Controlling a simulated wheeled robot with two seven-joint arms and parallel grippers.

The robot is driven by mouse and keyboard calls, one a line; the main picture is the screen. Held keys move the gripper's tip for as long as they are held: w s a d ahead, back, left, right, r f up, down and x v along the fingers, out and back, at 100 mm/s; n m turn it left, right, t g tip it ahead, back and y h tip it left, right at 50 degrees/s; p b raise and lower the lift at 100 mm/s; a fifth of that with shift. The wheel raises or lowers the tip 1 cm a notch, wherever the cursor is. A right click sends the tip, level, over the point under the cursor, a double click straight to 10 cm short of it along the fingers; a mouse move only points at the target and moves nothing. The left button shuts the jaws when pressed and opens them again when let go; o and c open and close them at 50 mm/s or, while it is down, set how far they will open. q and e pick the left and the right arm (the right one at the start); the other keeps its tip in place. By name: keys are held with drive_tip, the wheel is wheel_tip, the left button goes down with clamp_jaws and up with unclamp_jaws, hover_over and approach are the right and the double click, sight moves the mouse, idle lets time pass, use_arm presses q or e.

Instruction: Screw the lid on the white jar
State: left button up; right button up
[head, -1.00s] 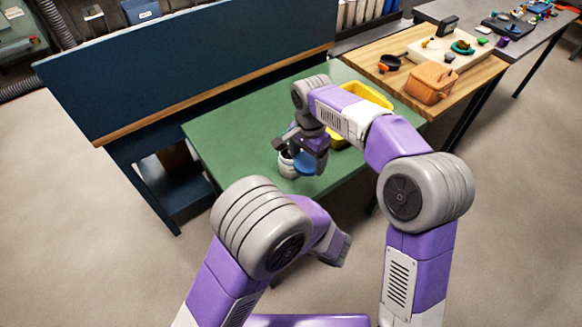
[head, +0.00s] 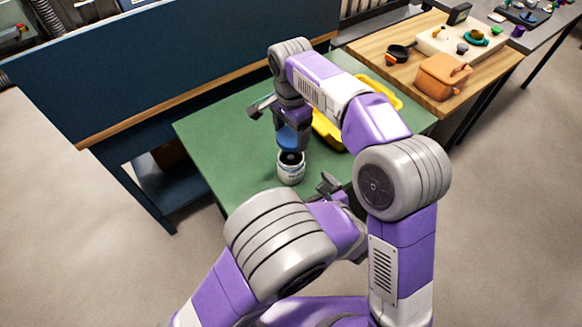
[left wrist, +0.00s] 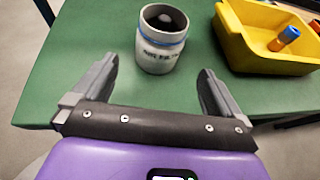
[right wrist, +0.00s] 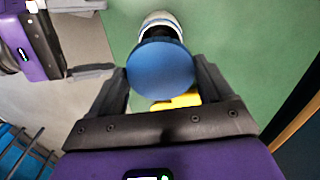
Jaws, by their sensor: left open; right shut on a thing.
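The white jar (head: 291,172) stands upright on the green table, its mouth open and dark inside. It also shows in the left wrist view (left wrist: 161,54), with a blue band below its rim. My left gripper (left wrist: 157,72) is open and empty, its fingers pointing at the jar, which stands just past the fingertips. In the head view it is low, right of the jar (head: 330,186). My right gripper (right wrist: 161,72) is shut on the round blue lid (right wrist: 160,70). The lid shows edge-on as blue above and behind the jar in the head view (head: 288,137); it is apart from the jar.
A yellow bin (left wrist: 258,52) with an orange-and-blue item (left wrist: 285,39) stands right of the jar. A dark blue panel (head: 180,70) borders the green table (head: 225,125) at the back left. A wooden table (head: 440,100) with an orange case (head: 442,77) is at the right.

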sight(297, 172)
use_arm(q)
drive_tip(key=x, duration=1.1)
drive_tip(key=shift+f, duration=0.15)
drive_tip(key=shift+c, duration=0.5)
drive_tip(key=c, duration=1.2)
use_arm(e)
drive_tip(key=shift+f, duration=2.5)
